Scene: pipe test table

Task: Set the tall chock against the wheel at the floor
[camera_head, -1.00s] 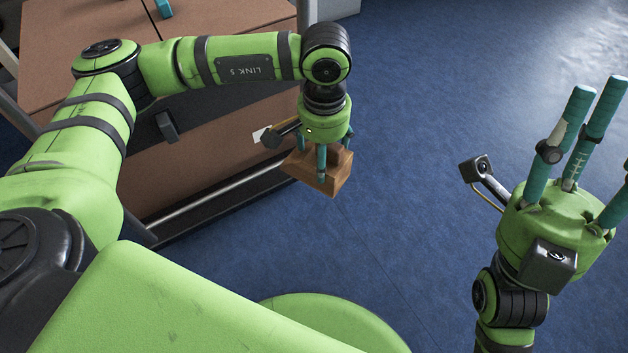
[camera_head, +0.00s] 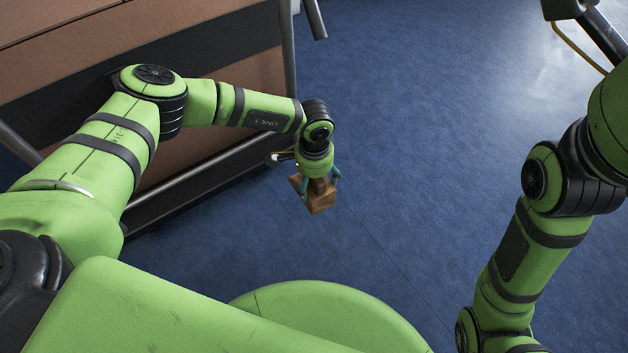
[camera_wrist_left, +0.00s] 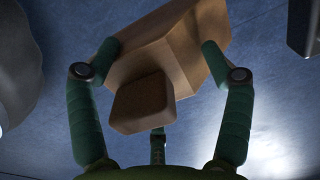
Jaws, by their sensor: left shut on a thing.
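The brown wooden chock (camera_head: 321,204) hangs above the blue floor in the head view, below my left gripper (camera_head: 319,183). In the left wrist view the chock (camera_wrist_left: 180,60) fills the space between the green fingers of my left gripper (camera_wrist_left: 160,48), with its block-like grip toward the palm. The left gripper is shut on it. I cannot make out a wheel for certain.
A brown-panelled cart or table (camera_head: 240,70) with a metal lower rail (camera_head: 205,172) stands at the upper left. The blue floor (camera_head: 420,140) is clear in the middle. In the left wrist view, a grey rounded shape (camera_wrist_left: 18,65) and a dark block (camera_wrist_left: 303,25) show at the edges.

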